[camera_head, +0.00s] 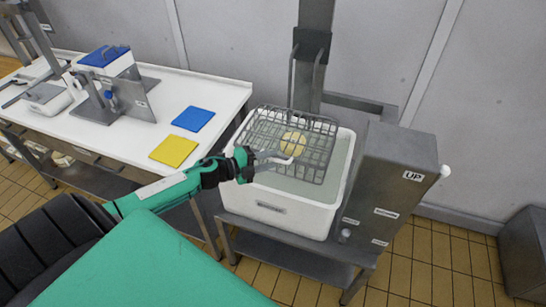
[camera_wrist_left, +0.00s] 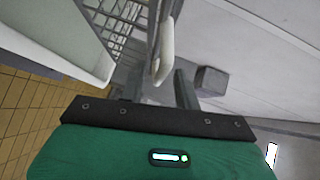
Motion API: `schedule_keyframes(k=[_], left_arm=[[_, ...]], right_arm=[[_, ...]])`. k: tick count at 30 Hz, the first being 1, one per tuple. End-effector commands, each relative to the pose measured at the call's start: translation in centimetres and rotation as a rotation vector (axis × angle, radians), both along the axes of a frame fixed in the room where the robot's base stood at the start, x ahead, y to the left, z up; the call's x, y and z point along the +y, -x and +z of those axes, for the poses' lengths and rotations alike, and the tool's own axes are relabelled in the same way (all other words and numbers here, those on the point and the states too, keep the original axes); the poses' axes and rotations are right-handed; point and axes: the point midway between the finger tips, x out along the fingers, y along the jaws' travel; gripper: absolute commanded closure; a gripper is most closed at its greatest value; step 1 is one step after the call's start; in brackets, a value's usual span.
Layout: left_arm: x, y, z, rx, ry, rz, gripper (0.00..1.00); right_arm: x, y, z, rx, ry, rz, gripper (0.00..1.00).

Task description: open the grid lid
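The wire grid lid (camera_head: 305,123) lies across the top of a metal wire basket, and I see no clear gap between them. Its white handle (camera_wrist_left: 166,52) shows in the left wrist view, just ahead of my left fingers and roughly between them. My left gripper (camera_head: 277,158) is at the near edge of the grid, over the white tub; it also shows in the left wrist view (camera_wrist_left: 160,88), with its fingers apart. I cannot tell whether it touches the handle. A pale yellow round thing (camera_head: 293,143) shows through the wires. My right gripper is not in view.
The basket sits in a white tub (camera_head: 285,212) of liquid on a steel stand. A steel box marked UP (camera_head: 390,180) stands right of it. A white table (camera_head: 215,90) at left holds a blue board (camera_head: 193,118), a yellow board (camera_head: 174,150) and a blue-topped device (camera_head: 107,62).

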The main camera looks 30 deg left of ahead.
Motion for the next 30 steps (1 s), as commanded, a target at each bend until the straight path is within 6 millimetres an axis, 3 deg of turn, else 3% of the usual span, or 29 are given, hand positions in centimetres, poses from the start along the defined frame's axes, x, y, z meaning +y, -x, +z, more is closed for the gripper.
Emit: schedule_keyframes(k=[6,17,22,30], left_arm=[[-0.9,-1.4,-0.1,0.000,0.001,0.000,0.68],[-1.1,-1.6,-0.3,0.000,0.000,-0.001,0.68],[-1.0,-1.6,-0.3,0.000,0.000,-0.001,0.99],[-1.0,-1.6,-0.2,0.002,0.000,-0.001,1.00]], right_arm=[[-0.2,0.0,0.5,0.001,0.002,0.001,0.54],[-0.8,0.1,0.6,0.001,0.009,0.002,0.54],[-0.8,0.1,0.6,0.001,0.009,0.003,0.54],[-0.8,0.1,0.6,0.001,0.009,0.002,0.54]])
